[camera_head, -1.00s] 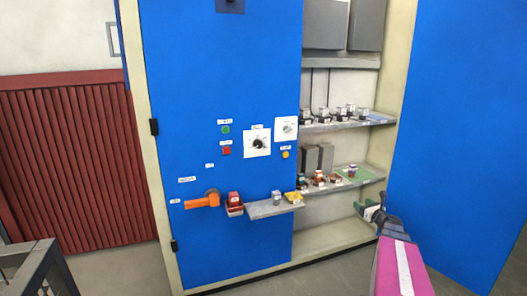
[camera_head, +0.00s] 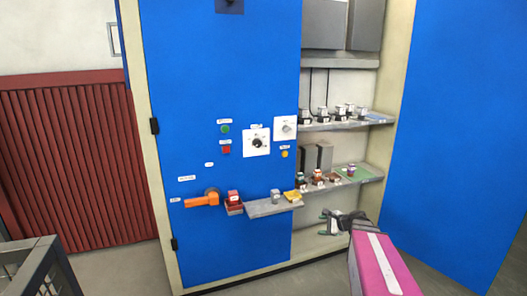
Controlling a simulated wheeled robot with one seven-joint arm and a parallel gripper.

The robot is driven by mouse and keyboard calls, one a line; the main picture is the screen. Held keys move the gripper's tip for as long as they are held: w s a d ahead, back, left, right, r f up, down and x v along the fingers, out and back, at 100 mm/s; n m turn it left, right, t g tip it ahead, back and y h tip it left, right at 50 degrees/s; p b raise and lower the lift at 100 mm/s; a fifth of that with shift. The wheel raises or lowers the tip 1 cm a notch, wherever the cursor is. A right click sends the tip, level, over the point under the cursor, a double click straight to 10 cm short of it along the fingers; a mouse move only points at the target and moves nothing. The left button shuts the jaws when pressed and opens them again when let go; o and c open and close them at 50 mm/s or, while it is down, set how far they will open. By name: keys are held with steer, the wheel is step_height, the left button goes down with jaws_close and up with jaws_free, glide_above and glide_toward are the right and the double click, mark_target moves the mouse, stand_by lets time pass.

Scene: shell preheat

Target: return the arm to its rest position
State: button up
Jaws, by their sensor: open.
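My gripper (camera_head: 328,222) is at the lower right, in front of the open part of the blue cabinet (camera_head: 215,100). Its dark fingers point left and are spread apart, with nothing seen between them. My arm, with a magenta and white link, comes up from the bottom right edge. The gripper is below the lower shelf (camera_head: 372,178) and right of the small grey ledge (camera_head: 262,210) on the cabinet door. I see no contact with either.
An orange handle (camera_head: 201,200) and a red block (camera_head: 234,198) sit on the door's lower part. Small parts stand on the lower shelf and the upper shelf (camera_head: 380,119). A blue panel (camera_head: 460,140) stands at right, and a dark railing (camera_head: 38,265) at lower left.

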steer(key=s+a+f+n+g+h, duration=0.2)
steer(key=s+a+n+g+h, duration=0.1)
steer(key=s+n, duration=0.5)
steer(key=s+a+f+n+g+h, duration=0.1)
steer(key=s+a+n+g+h, duration=0.3)
steer(key=s+n, duration=0.4)
steer(key=shift+a+f+n+g+h, duration=0.35)
steer(key=shift+n+h, duration=0.15)
steer(key=shift+h, duration=0.4)
